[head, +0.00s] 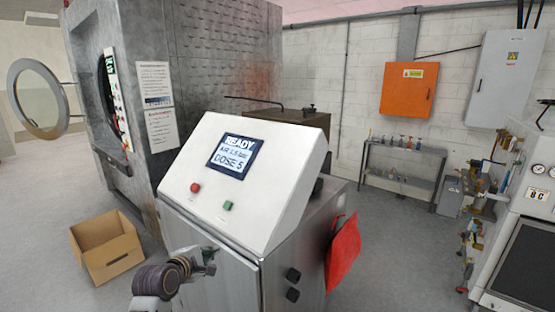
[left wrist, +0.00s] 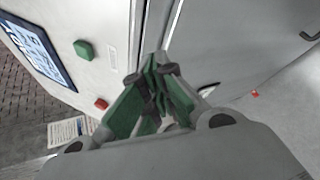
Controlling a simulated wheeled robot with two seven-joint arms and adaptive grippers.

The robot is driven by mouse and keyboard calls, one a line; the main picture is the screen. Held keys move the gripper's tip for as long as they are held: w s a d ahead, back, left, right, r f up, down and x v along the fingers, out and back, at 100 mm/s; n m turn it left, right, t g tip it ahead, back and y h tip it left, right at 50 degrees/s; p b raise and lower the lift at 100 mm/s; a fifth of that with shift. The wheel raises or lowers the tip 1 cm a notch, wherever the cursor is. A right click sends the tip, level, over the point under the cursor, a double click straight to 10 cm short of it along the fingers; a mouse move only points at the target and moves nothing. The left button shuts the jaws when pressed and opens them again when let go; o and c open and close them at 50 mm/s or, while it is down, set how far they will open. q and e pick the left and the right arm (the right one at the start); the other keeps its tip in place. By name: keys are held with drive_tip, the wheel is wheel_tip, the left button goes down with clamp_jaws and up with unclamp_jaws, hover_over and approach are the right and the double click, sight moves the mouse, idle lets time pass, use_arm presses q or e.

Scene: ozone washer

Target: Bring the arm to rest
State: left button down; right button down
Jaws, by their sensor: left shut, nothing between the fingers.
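My left gripper (head: 207,262) is low in the head view, in front of the cabinet of the control console (head: 245,185). In the left wrist view its green-padded fingers (left wrist: 158,85) are closed together with nothing between them. The console's sloped white panel carries a screen (head: 235,157) reading READY and DOSE 5, a red button (head: 195,187) and a green button (head: 227,205). The wrist view also shows the screen (left wrist: 38,48), the green button (left wrist: 83,49) and the red button (left wrist: 101,104), apart from the fingers. My right gripper is not in view.
A large metal washer (head: 190,70) with its round door (head: 38,98) swung open stands behind left. An open cardboard box (head: 105,250) is on the floor at left. A red cloth (head: 342,252) hangs on the console's right side. Floor beyond it is clear up to a shelf (head: 405,152).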

use_arm(q)
drive_tip(key=s+f+m+g+y, duration=0.1)
drive_tip(key=s+f+m+g, duration=0.2)
drive_tip(key=s+f+m, duration=0.55)
drive_tip(key=s+a+f+m+g+y, duration=0.1)
drive_tip(key=s+f+m+g, duration=0.35)
drive_tip(key=s, duration=0.75)
drive_tip(key=s+f+m+g+y, duration=0.1)
drive_tip(key=s+f+m, duration=0.4)
drive_tip(key=s+m, duration=0.4)
drive_tip(key=s+f+g, duration=0.1)
drive_tip(key=s+f, duration=0.1)
drive_tip(key=f, duration=1.5)
drive_tip(key=s+f+g, duration=0.1)
drive_tip(key=s+f, duration=0.1)
drive_tip(key=f, duration=1.4)
drive_tip(key=s+a+f, duration=0.2)
drive_tip(key=s+f, duration=0.7)
drive_tip(key=s, duration=0.2)
drive_tip(key=s+a+f, duration=0.2)
drive_tip(key=s+f, duration=0.8)
drive_tip(key=s, duration=0.1)
drive_tip(key=shift+a+f+g, duration=0.15)
drive_tip(key=shift+f+g, duration=0.1)
drive_tip(key=shift+g, duration=0.2)
